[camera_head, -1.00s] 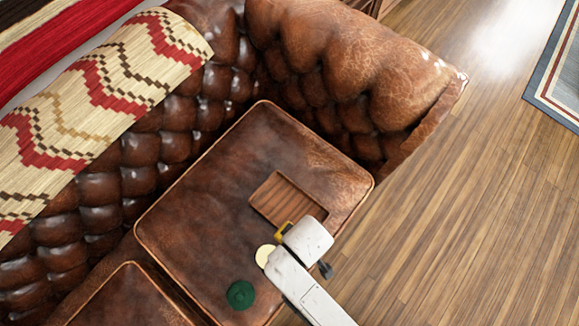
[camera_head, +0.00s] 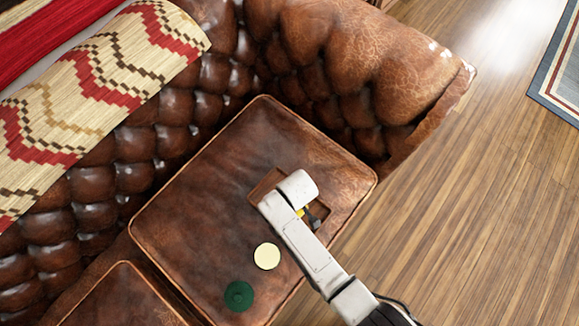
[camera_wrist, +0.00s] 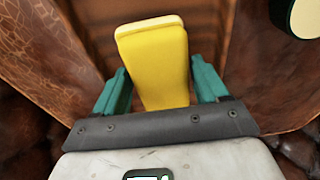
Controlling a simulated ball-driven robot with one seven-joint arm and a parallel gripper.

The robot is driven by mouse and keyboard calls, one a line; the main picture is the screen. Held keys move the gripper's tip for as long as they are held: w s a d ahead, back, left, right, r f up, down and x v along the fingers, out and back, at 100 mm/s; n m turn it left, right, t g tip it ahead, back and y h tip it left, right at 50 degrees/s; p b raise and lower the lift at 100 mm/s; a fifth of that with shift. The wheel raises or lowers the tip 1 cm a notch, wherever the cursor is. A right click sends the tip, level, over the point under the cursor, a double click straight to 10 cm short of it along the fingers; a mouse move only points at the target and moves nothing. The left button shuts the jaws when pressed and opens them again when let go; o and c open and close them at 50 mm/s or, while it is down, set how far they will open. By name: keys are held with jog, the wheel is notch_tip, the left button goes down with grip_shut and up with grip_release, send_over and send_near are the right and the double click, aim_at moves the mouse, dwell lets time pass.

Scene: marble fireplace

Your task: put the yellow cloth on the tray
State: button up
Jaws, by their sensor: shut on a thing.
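My gripper (camera_wrist: 160,88) is shut on the yellow cloth (camera_wrist: 155,60), which looks like a folded block between the teal fingers in the wrist view. In the head view only a small bit of the cloth (camera_head: 300,212) shows beside my wrist. The brown wooden tray (camera_head: 264,186) lies on the leather seat cushion, and my gripper and the cloth are over it. My arm hides much of the tray. I cannot tell whether the cloth touches the tray.
A cream disc (camera_head: 267,256) and a dark green round thing (camera_head: 238,296) sit on the seat cushion (camera_head: 200,215), nearer than the tray. The tufted sofa arm (camera_head: 350,60) rises behind. A patterned throw (camera_head: 110,85) lies over the backrest at left.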

jog(key=shift+f, duration=0.45)
jog(key=shift+f, duration=0.1)
jog(key=o, duration=1)
jog(key=r+p, duration=0.1)
jog(key=r, duration=0.3)
jog(key=r+p, duration=0.1)
jog(key=r, duration=0.3)
jog(key=d+r+p, duration=0.1)
jog(key=r, duration=0.3)
jog(key=shift+s, duration=0.4)
